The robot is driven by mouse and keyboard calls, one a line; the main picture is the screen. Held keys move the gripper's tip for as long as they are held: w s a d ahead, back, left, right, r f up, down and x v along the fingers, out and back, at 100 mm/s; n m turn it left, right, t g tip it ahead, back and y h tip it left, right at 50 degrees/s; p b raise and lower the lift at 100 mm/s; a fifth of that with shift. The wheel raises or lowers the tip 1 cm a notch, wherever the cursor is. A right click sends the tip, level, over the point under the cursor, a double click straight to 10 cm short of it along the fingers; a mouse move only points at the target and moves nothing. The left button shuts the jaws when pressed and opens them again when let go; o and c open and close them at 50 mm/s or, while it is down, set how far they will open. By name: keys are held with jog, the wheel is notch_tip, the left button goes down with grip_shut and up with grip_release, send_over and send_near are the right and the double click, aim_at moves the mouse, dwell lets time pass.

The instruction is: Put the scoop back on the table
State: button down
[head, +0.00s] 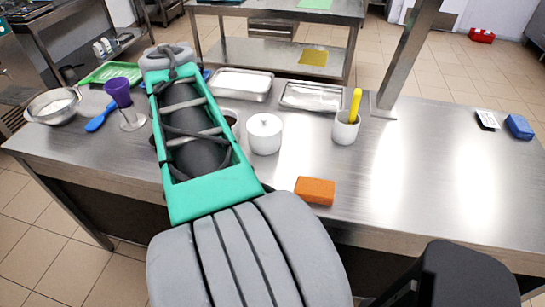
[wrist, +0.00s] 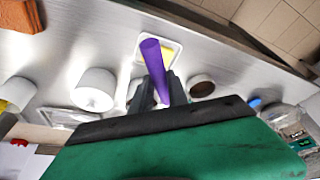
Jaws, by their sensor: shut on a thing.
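In the wrist view my gripper (wrist: 160,92) is shut on a purple scoop (wrist: 153,62). Its rounded, thicker end sticks out beyond the fingers, and the rest is hidden by the fingers and the hand. The steel table (wrist: 225,60) lies below it. In the head view my arm hides my gripper. A purple tapered piece (head: 118,92) shows left of my arm there, above a clear or shiny round thing; I cannot tell if it is the held scoop. The table (head: 420,180) spans the head view.
A white lidded pot (head: 265,134), a cup with a yellow handle (head: 345,128), metal trays (head: 312,96), a metal bowl (head: 52,106), a blue utensil (head: 100,118) and an orange block (head: 314,190) stand on the table. Its right half is mostly clear.

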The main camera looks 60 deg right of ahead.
jog(key=s+d+f+m+g+b, duration=0.1)
jog(key=s+d+f+m+b, duration=0.2)
jog(key=s+d, duration=0.5)
jog(key=m+h, duration=0.1)
jog(key=m, duration=0.2)
send_over(313, 154)
jog(key=a, duration=0.1)
jog(key=shift+g, duration=0.4)
jog(key=f, duration=0.7)
jog(key=shift+s+a+f, duration=0.1)
jog(key=shift+a+f, duration=0.1)
jog(key=shift+f, duration=0.05)
notch_tip(313, 154, down, 3)
jog(key=shift+d+r+b, duration=0.1)
jog(key=shift+d+b, duration=0.05)
jog(key=shift+b, duration=0.15)
jog(key=shift+f, duration=0.25)
jog(key=shift+f, duration=0.1)
jog(key=c, duration=1.7)
grip_release()
jog(key=shift+f, duration=0.15)
jog(key=shift+c, duration=0.2)
jog(key=o, duration=0.5)
jog(key=shift+c, duration=0.2)
